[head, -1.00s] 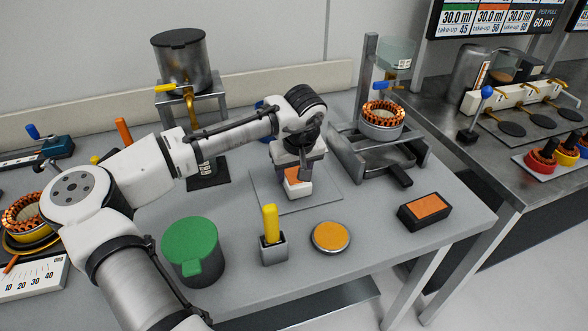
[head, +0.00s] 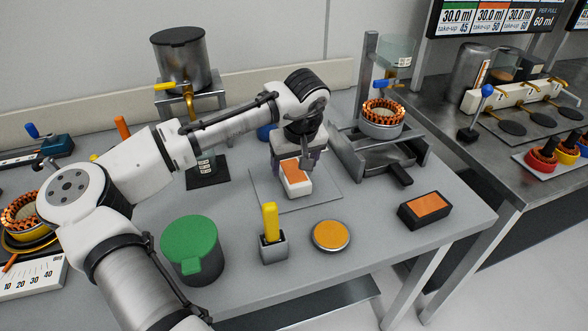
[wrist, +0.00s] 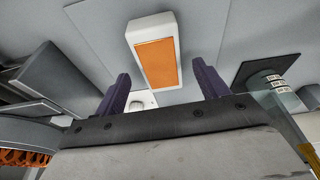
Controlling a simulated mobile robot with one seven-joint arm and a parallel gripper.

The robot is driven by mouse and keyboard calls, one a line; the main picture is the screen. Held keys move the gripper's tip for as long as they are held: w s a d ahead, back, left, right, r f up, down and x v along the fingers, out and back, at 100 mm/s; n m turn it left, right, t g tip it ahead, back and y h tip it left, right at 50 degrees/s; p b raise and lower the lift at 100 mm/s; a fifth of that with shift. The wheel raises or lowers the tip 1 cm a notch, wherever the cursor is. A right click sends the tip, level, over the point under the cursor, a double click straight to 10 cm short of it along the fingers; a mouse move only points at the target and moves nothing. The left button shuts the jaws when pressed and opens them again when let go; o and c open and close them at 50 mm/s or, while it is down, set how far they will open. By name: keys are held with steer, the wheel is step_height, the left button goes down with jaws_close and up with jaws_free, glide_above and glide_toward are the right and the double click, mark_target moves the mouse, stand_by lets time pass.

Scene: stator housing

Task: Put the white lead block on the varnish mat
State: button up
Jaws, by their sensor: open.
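The white lead block (head: 296,179), with an orange top face, lies on a thin grey square mat (head: 318,194), taken as the varnish mat. In the wrist view the block (wrist: 138,32) shows just beyond my fingertips, over the grey mat (wrist: 98,42). My gripper (wrist: 162,85) is open, with a purple finger to each side and nothing between them. In the head view my gripper (head: 297,158) is just above and behind the block, clear of its front part. The block's far end is partly hidden by the gripper.
A yellow-handled tool in a grey holder (head: 273,246), an orange-topped disc (head: 330,236) and a green-lidded can (head: 192,250) stand in front. A black block with an orange top (head: 425,210) lies right. A metal stand with a copper-wound stator (head: 383,112) is behind right.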

steer(key=v, duration=0.9)
steer(key=shift+b, duration=0.35)
